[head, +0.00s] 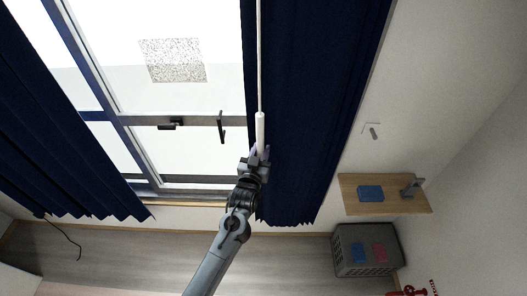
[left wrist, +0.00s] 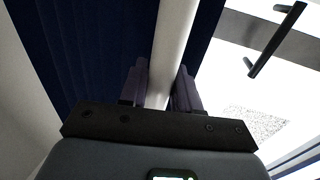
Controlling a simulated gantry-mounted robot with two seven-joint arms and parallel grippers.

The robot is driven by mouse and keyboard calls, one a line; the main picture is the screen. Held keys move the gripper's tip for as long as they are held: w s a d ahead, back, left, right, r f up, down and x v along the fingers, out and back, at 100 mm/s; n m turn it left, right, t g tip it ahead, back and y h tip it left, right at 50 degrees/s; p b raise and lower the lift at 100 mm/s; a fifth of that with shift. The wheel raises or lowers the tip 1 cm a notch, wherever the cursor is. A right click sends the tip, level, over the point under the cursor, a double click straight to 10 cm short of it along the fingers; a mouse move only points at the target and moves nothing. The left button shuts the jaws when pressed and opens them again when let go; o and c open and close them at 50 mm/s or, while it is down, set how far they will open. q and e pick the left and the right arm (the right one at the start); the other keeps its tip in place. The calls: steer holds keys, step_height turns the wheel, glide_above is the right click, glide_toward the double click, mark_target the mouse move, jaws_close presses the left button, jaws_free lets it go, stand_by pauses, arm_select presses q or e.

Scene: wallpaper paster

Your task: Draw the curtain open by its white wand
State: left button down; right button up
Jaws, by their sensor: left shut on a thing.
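The white wand (head: 260,128) hangs by the inner edge of the right dark blue curtain (head: 310,110), with a thin rod running up from it. My left gripper (head: 259,153) is shut on the lower part of the wand. In the left wrist view the wand (left wrist: 172,50) passes between the two fingers of my left gripper (left wrist: 160,90), with the blue curtain (left wrist: 95,45) behind it. The right curtain covers the right side of the window. My right gripper is not in view.
Another blue curtain (head: 50,130) hangs at the left. The window frame (head: 135,121) has dark handles. A wooden shelf (head: 408,195) with a blue item is on the right wall, above a grey crate (head: 343,262) on the floor.

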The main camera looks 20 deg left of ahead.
arm_select(q)
steer(key=shift+d, duration=0.25)
steer(key=c, duration=0.9)
jaws_free()
steer(key=shift+w, duration=0.1)
steer(key=s, duration=0.3)
steer(key=s+b, duration=0.1)
steer(key=s, duration=0.7)
steer(key=shift+d+b, duration=0.25)
steer(key=shift+b, duration=0.1)
steer(key=shift+f, duration=0.1)
